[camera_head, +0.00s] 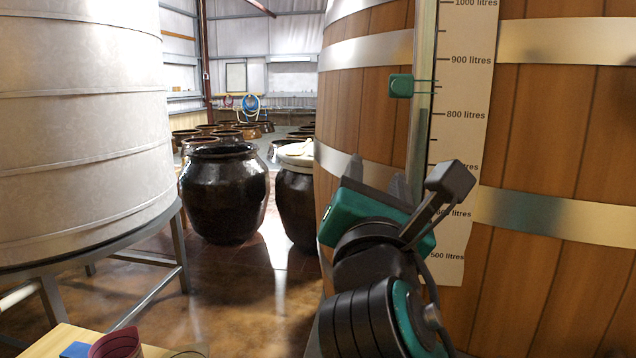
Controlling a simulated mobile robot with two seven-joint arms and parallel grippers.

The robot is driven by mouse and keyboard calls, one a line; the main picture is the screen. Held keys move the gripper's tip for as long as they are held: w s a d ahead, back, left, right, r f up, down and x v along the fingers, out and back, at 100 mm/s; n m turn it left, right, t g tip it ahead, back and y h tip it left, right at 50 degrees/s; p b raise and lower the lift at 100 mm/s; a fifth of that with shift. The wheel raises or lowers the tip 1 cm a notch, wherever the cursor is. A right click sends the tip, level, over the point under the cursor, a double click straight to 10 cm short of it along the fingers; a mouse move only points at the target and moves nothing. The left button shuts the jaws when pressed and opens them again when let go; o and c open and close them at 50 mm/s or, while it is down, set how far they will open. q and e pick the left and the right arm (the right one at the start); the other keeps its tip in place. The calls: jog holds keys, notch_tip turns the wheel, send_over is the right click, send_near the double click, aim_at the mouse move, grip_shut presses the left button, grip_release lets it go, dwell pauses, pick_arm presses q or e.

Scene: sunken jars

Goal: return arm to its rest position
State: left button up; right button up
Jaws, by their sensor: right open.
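My right arm rises from the bottom middle of the head view. Its green and black right gripper (377,178) is raised in front of the large wooden vat (545,150). Two dark fingers point up and stand apart, with nothing seen between them. The gripper is left of and partly over the lower end of the white litre scale (464,120). I cannot tell whether it touches the vat. My left gripper is not in the picture.
A green marker (400,86) sits on the gauge tube above my gripper. A pale tank (80,130) on a metal stand (182,250) is at left. Two dark jars (222,195) (297,205) stand mid-floor. A wooden surface (62,340) is at bottom left. Floor between is clear.

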notch_tip(320, 180, down, 29)
jog(key=w+m+g+y, duration=0.2)
jog(key=m+g+y, duration=0.4)
jog(key=m, duration=0.4)
jog(key=s+d+f+m+g, duration=0.1)
jog(key=s+f+m, duration=0.3)
jog(key=f, duration=0.3)
jog(key=s+d+f+m+g+y, duration=0.1)
jog(key=s+d+f+m, duration=0.1)
jog(key=s+f+m, duration=0.2)
notch_tip(320, 180, down, 3)
jog(key=shift+s+d+m+p, duration=0.3)
jog(key=shift+s, duration=0.1)
jog(key=s+d+f+m, duration=0.1)
jog(key=s+f+m, duration=0.1)
jog(key=s, duration=0.1)
jog(key=s+d+f+m+g, duration=0.1)
jog(key=s+f+m, duration=0.1)
jog(key=s+d+f+m, duration=0.1)
jog(key=s+f+m, duration=0.2)
jog(key=shift+s+d+f, duration=0.1)
jog(key=shift+s+d, duration=0.2)
jog(key=shift+d, duration=0.05)
jog(key=shift+c, duration=0.3)
